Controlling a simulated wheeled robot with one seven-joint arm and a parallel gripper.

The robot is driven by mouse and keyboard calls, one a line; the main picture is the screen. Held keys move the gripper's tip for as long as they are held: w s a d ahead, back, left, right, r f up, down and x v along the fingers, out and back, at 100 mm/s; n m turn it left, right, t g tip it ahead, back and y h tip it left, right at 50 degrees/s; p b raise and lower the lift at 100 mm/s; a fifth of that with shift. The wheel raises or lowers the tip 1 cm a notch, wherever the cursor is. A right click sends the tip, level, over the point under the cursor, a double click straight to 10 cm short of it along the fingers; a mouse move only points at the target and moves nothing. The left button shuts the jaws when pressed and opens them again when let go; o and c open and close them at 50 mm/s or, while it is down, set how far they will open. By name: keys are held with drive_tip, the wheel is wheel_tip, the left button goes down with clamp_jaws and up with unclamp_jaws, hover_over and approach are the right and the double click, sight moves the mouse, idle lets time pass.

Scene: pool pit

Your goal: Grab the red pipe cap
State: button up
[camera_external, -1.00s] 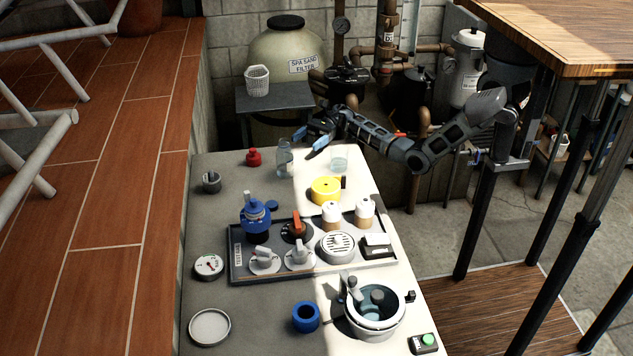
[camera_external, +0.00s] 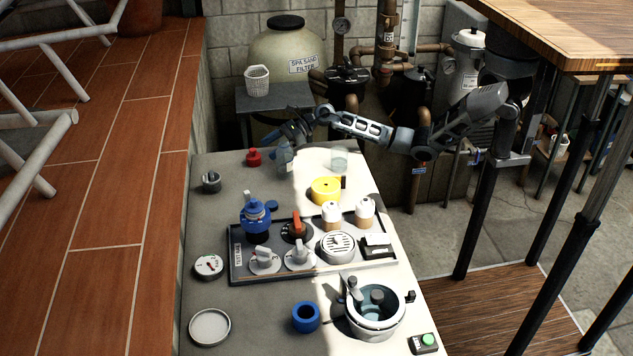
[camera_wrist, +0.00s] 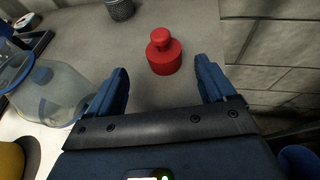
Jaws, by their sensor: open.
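The red pipe cap (camera_external: 253,157) stands upright at the far left end of the grey counter in the external view. In the wrist view the red pipe cap (camera_wrist: 163,53) is ahead of my gripper (camera_wrist: 165,80), roughly centred beyond its two blue fingers. My gripper is open and nothing is between the fingers. In the external view my gripper (camera_external: 272,146) is just right of the cap, near a clear bottle, and its fingertips are partly hard to make out.
A clear bottle (camera_external: 285,158) stands close to my gripper; it also shows at left in the wrist view (camera_wrist: 52,95). A clear glass (camera_external: 339,159) and a yellow round part (camera_external: 325,190) are to the right. A block wall (camera_wrist: 270,45) borders the counter.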

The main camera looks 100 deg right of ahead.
sight(257, 155)
drive_tip(key=shift+d+x, duration=0.15)
drive_tip(key=shift+x, duration=1.65)
drive_tip(key=shift+d+x, duration=0.15)
drive_tip(key=shift+x, duration=1.65)
drive_tip(key=shift+w, duration=0.1)
drive_tip(key=shift+c, duration=0.2)
drive_tip(key=c, duration=1)
